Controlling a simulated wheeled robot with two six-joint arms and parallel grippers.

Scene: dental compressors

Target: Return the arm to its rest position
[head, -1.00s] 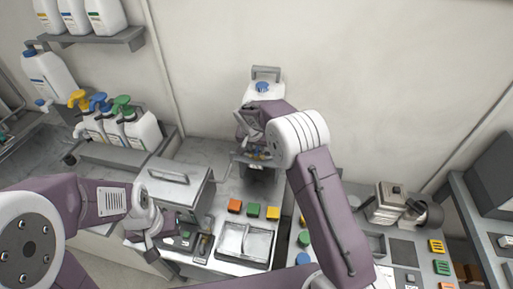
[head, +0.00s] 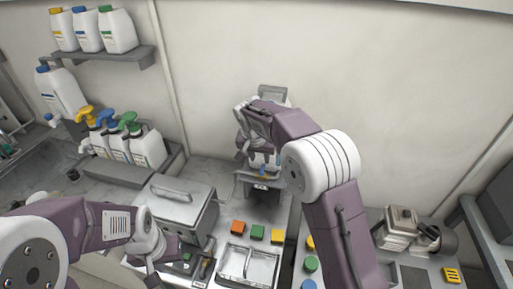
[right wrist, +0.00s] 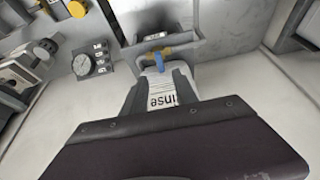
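My right arm reaches to the back wall. Its gripper (head: 262,152) is at a grey wall-side unit (head: 268,190). In the right wrist view two dark fingers (right wrist: 163,80) flank a white labelled container (right wrist: 161,92) with "inse" readable on it. The container fills the space between them; whether they press on it is unclear. A blue part (right wrist: 158,62) shows just beyond it. My left gripper (head: 170,262) is low at the left, beside the grey box; its fingers are too small and covered to read.
A grey lidded box (head: 178,205), colored blocks (head: 258,232) and a metal tray (head: 246,265) occupy the counter. Pump bottles (head: 148,148) stand at the left, under a shelf (head: 120,57). A metal device (head: 398,230) stands at the right.

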